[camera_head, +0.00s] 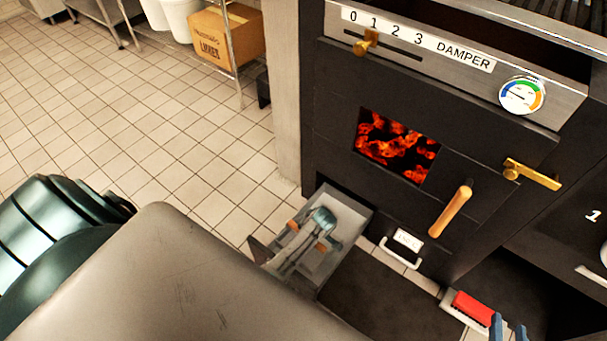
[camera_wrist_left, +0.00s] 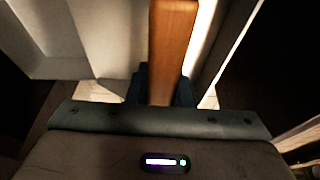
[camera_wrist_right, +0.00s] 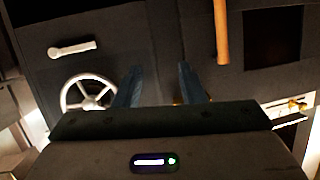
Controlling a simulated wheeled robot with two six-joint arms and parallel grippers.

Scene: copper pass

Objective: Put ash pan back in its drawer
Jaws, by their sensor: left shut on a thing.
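In the left wrist view my left gripper (camera_wrist_left: 165,92) is shut on a wooden handle (camera_wrist_left: 173,40), with pale walls on both sides. My right gripper (camera_head: 508,330) is at the lower right edge. The right wrist view shows its fingers (camera_wrist_right: 160,88) apart with nothing between them.
The dark oven (camera_head: 335,75) has a glowing window (camera_head: 396,147), a wooden door handle (camera_head: 451,210) and a brass latch (camera_head: 532,175). A labelled front with a pale pull (camera_head: 401,254) sits below. A red object (camera_head: 473,308) lies near my right gripper. The tiled floor at left is clear.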

